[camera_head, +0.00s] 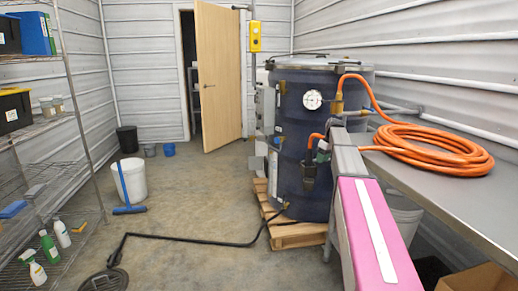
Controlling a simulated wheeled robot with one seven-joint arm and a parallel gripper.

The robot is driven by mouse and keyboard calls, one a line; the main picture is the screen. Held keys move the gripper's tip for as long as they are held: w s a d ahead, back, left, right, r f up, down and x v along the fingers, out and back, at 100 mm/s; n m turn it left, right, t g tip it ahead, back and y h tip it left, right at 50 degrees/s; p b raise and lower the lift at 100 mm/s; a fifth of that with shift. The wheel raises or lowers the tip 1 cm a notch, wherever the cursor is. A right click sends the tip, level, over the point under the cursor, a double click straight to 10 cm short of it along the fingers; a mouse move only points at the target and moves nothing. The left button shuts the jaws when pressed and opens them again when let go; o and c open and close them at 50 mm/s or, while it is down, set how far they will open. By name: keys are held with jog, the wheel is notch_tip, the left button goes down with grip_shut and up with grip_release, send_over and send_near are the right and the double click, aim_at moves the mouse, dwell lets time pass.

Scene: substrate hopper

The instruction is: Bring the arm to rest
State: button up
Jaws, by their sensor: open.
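My arm (375,235), pink with a white stripe and then grey, reaches forward from the lower right. My gripper (309,184), small and dark at the arm's far end, points down in front of the dark blue drum (300,105). It is open, and I see nothing held in it. The fingertips are small and dark against the drum, so I cannot tell whether they touch it. The arm hides part of the drum's right side.
The drum stands on a wooden pallet (298,236). An orange hose (430,148) lies coiled on the metal bench (440,192) at right. A black cable crosses the floor. Shelving (82,140) stands at left, a white bucket (130,180) beyond. The middle floor is mostly clear.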

jog(key=s+a+f+m+h, duration=0.1)
jog(key=s+a+f, duration=0.3)
jog(key=s+f, duration=0.4)
jog(key=s+a+f+m, duration=0.4)
jog(key=s+f, duration=0.5)
jog(key=s, duration=0.8)
jog(key=s+a+f+m+h, duration=0.1)
jog(key=s+a+f+m, duration=0.2)
jog(key=s, duration=1)
notch_tip(320, 180, down, 5)
jog(key=shift+s+a+f+g+h, duration=0.15)
jog(key=shift+a+g+h, duration=0.2)
jog(key=shift+a, duration=0.75)
